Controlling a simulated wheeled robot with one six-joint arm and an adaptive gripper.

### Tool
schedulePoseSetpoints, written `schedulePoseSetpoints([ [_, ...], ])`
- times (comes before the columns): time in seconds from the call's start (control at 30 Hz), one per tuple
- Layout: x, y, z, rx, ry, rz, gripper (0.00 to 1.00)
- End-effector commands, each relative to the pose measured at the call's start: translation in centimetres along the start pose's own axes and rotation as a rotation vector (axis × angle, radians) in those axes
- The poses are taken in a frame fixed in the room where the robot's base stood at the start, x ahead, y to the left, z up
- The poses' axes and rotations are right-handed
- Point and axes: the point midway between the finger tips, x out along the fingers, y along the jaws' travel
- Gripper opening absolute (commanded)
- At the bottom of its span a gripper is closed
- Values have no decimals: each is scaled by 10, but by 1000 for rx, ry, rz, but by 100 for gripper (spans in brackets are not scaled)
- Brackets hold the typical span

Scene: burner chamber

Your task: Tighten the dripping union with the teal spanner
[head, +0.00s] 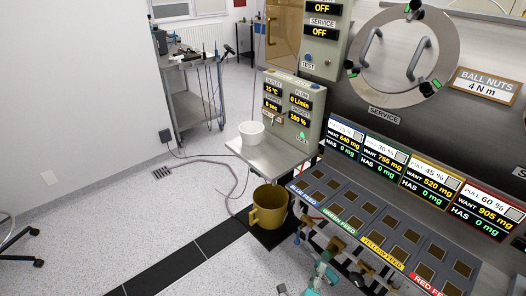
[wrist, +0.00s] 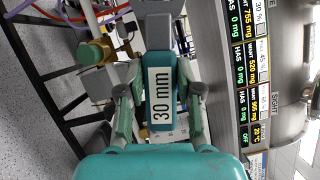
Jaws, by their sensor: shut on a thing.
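The teal spanner (wrist: 160,75), with a white label reading 30 mm on its handle and a grey head at the top edge, is in the wrist view. My gripper (wrist: 161,92) is shut on its handle, with one finger on each side. The spanner's jaw end is cut off by the picture edge. In the head view, teal parts (head: 324,273) show at the bottom edge, below the feed panel. Brass fittings (head: 335,246) sit under the panel's front edge there. I cannot tell which one is the dripping union, and no drip is visible.
A mustard bucket (head: 268,207) stands on the floor left of the feed panel. A white cup (head: 251,132) is on a metal shelf (head: 270,158) above it. A hose (head: 232,180) lies on the floor. A trolley (head: 190,108) stands further back. The floor at left is mostly clear.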

Motion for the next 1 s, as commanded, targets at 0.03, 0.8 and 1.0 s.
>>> schedulePoseSetpoints([
  [0.03, 5, -11, 3, 6, -9, 4, 0],
  [0.8, 27, -111, 37, 16, -178, 26, 0],
  [1.0, 27, -111, 37, 16, -178, 26, 0],
])
